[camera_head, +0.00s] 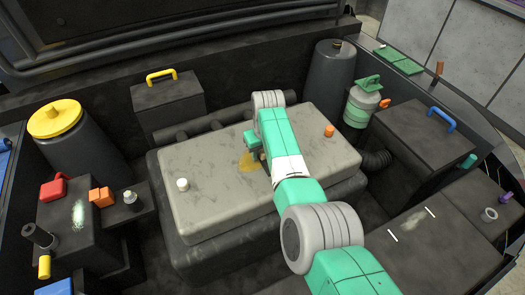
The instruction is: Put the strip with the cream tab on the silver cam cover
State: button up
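The silver cam cover (215,205) is the large pale grey block in the middle. My arm reaches over it from the lower right. My gripper (248,150) is low over the cover's far middle part, mostly hidden by my own arm, and I cannot see whether it is open or holds anything. A yellow-brown patch (248,163) shows on the cover beside it. Two thin whitish marks, one nearer (393,236) and one farther (430,211), lie on the dark surface at right; I cannot tell whether either is the strip with the cream tab.
A white cap (182,184) and an orange cap (329,131) stand on the cover. At left are a yellow-lidded canister (57,120), orange blocks (101,197) and a dark bottle (132,201). A green-topped bottle (362,105) and blue-handled box (425,145) stand at right.

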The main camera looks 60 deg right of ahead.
aim_at(264, 162)
notch_tip(264, 162, up, 12)
jog(key=s+a+p, duration=0.1)
jog(key=p, duration=0.4)
jog(key=shift+s, duration=0.2)
jog(key=shift+w, duration=0.1)
jog(key=w+a+r+n+t+h, duration=0.3)
jog(key=w+a+r+n+t, duration=0.2)
jog(key=w+a+r+n, duration=0.45)
jog(key=w+a+r+n+t+h, duration=0.3)
jog(key=w+a+r+n+t, duration=0.35)
jog(key=a+r+n, duration=0.5)
jog(key=s+a+r+n+t, duration=0.2)
jog(key=a+r+n+t, duration=0.3)
jog(key=a+r+n, duration=0.65)
jog(key=s+a+r+n+t+y, duration=0.3)
jog(key=s+a+r+n, duration=0.2)
jog(key=a, duration=0.5)
jog(key=s+a+r+n+t+y, duration=0.4)
jog(key=s+a+r+n, duration=0.2)
jog(key=s+a, duration=0.3)
jog(key=shift+s+a+r, duration=0.35)
jog(key=shift+a+r, duration=0.2)
jog(key=shift+r, duration=0.1)
